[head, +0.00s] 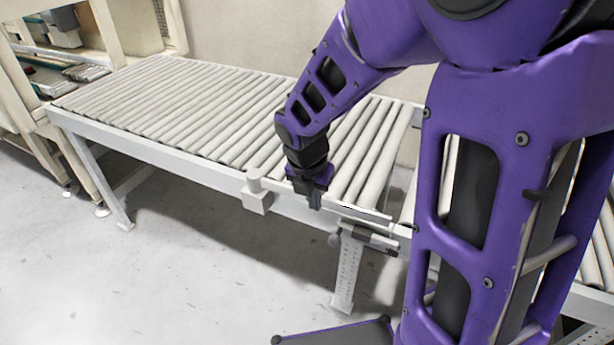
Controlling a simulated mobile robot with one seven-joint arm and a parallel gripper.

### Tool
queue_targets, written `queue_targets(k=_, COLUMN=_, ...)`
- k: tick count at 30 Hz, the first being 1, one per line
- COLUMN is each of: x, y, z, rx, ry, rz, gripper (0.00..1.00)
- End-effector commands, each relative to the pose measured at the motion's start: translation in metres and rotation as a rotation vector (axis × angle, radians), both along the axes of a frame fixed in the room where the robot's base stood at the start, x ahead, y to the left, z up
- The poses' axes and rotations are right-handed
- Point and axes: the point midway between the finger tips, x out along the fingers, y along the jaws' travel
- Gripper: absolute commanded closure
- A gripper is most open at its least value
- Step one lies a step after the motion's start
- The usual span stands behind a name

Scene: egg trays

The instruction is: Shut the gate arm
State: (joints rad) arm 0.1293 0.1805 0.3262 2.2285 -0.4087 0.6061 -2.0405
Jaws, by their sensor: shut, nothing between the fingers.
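The gate arm looks like a slim white bar (362,212) along the near edge of the roller conveyor. Its left end meets a short white post on a block (256,192). Its right end is near a bracket with a grey fitting (372,237) on the conveyor leg. My gripper (315,199) points down at the bar's middle, with its fingers shut and empty. The fingers overlap the bar in the picture and hide part of it. I cannot tell whether they touch it.
The roller conveyor (165,100) is empty and runs from upper left to lower right. Shelving (105,30) with trays stands at the far left. My purple arm covers much of the right side. The grey floor (150,270) in front is clear.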

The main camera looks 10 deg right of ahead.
Motion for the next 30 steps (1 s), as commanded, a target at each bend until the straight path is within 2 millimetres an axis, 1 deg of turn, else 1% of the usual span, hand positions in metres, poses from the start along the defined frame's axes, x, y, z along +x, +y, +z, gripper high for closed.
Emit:
queue_targets(k=1, x=0.002, y=-0.001, z=-0.018, rx=0.001, ry=0.004, rz=0.000, gripper=1.00)
queue_targets(k=7, x=0.011, y=-0.007, z=-0.058, rx=0.000, ry=0.002, rz=0.001, gripper=1.00)
queue_targets(k=8, x=0.013, y=-0.009, z=-0.059, rx=0.001, ry=-0.001, rz=-0.001, gripper=1.00)
queue_targets(k=9, x=0.021, y=-0.014, z=-0.054, rx=0.001, ry=-0.003, rz=-0.003, gripper=1.00)
queue_targets(k=12, x=0.033, y=-0.022, z=-0.053, rx=0.000, ry=-0.003, rz=-0.004, gripper=1.00)
queue_targets(k=15, x=0.040, y=-0.026, z=-0.053, rx=0.000, ry=-0.003, rz=-0.003, gripper=1.00)
queue_targets(k=20, x=0.045, y=-0.030, z=-0.053, rx=0.000, ry=-0.002, rz=-0.001, gripper=1.00)
queue_targets(k=30, x=0.045, y=-0.030, z=-0.052, rx=-0.001, ry=-0.002, rz=0.001, gripper=1.00)
